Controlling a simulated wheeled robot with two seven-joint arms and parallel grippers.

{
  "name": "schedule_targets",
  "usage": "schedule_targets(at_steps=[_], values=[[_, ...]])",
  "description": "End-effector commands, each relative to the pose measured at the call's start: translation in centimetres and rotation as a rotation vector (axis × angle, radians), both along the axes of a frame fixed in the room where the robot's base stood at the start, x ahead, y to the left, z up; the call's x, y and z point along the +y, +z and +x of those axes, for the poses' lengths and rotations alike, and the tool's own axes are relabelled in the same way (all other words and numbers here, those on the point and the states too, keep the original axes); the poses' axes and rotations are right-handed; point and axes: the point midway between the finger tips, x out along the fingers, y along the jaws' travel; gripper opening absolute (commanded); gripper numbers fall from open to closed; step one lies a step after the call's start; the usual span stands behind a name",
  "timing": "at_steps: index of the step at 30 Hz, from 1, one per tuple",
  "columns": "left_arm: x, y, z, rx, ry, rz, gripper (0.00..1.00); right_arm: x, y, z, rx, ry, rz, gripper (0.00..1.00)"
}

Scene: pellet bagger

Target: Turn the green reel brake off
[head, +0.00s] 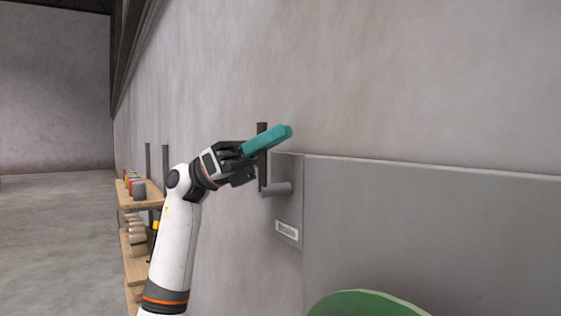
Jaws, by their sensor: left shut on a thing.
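The teal handle (270,139) of the brake lever points up and to the right. It crosses in front of a dark upright bar (262,172), whose lower end meets a grey round pivot (279,189) on the side of a grey metal housing (289,170). A plate reading "Brake" (287,231) is below the pivot. My left gripper (241,151) is shut on the left end of the teal handle, and its fingers hide that end. The top of a green reel (370,303) shows at the bottom edge. My right gripper is not in view.
A large grey panel (430,235) fills the right side. Wooden shelves (135,245) with several small rolls stand along the wall behind my left arm. The wall above the lever is bare, and open floor (50,240) lies at the far left.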

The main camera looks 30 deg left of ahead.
Motion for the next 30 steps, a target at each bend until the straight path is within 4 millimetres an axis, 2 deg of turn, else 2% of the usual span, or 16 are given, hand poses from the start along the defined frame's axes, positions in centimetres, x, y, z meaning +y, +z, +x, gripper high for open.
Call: schedule_targets(at_steps=[1,3,12,21,30], values=[[0.4,-0.6,0.2,0.018,0.001,-0.039,0.00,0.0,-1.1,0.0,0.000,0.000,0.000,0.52],[0.9,-0.6,0.4,0.042,0.001,-0.099,0.00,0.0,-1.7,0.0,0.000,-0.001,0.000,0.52],[2.7,-0.6,1.2,0.132,0.001,-0.316,0.00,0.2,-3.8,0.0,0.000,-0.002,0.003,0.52],[3.7,-0.7,1.6,0.186,0.000,-0.441,0.00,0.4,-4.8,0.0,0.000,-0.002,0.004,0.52],[3.9,-0.7,1.7,0.202,-0.001,-0.478,0.00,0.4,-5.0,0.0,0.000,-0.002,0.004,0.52]])
